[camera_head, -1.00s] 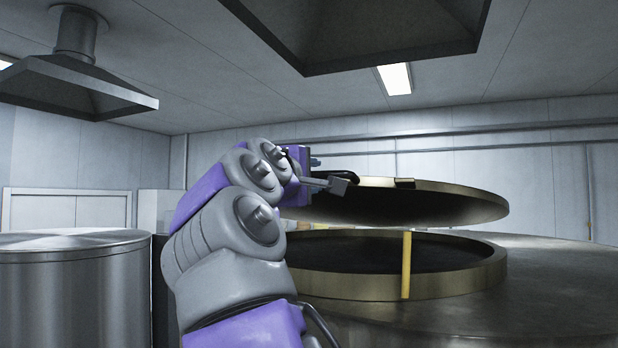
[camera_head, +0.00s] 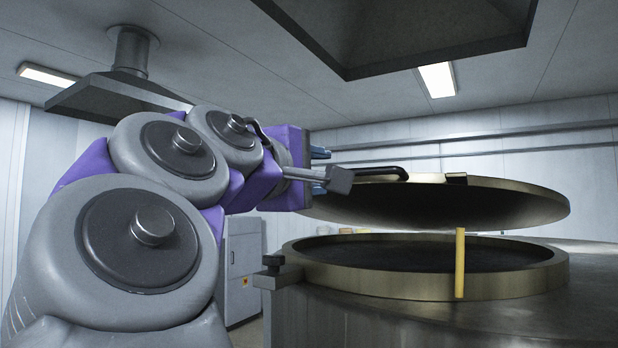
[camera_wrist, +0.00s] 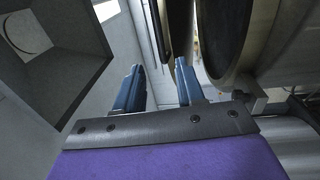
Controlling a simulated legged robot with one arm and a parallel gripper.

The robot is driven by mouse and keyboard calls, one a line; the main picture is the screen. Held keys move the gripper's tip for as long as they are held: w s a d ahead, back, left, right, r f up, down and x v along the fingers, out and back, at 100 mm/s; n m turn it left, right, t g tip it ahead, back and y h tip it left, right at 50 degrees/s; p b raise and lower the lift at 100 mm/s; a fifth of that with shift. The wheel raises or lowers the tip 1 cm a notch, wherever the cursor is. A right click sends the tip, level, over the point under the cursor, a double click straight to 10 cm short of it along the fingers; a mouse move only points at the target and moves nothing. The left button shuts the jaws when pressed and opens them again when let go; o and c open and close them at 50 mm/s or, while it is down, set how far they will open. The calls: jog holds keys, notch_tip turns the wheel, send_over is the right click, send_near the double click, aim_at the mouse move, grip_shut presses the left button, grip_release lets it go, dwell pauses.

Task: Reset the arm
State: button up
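My arm, purple and grey, fills the left of the head view. My gripper (camera_head: 320,162) is at its end, close to the left edge of the raised round lid (camera_head: 440,200). In the wrist view the two blue fingers of my gripper (camera_wrist: 157,88) stand apart with a gap and nothing between them. The lid is tilted above a round brass-rimmed opening (camera_head: 500,279) of a large vessel. A dark handle (camera_head: 375,170) on the lid lies just right of my gripper; I cannot tell whether they touch.
A yellow post (camera_head: 460,262) stands at the vessel's rim below the lid. A clamp (camera_head: 277,272) sits at the left of the rim. A grey cabinet (camera_head: 243,265) stands behind. Exhaust hoods (camera_head: 105,98) hang overhead.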

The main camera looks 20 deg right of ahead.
jog(key=shift+v, duration=0.95)
jog(key=shift+d, duration=0.1)
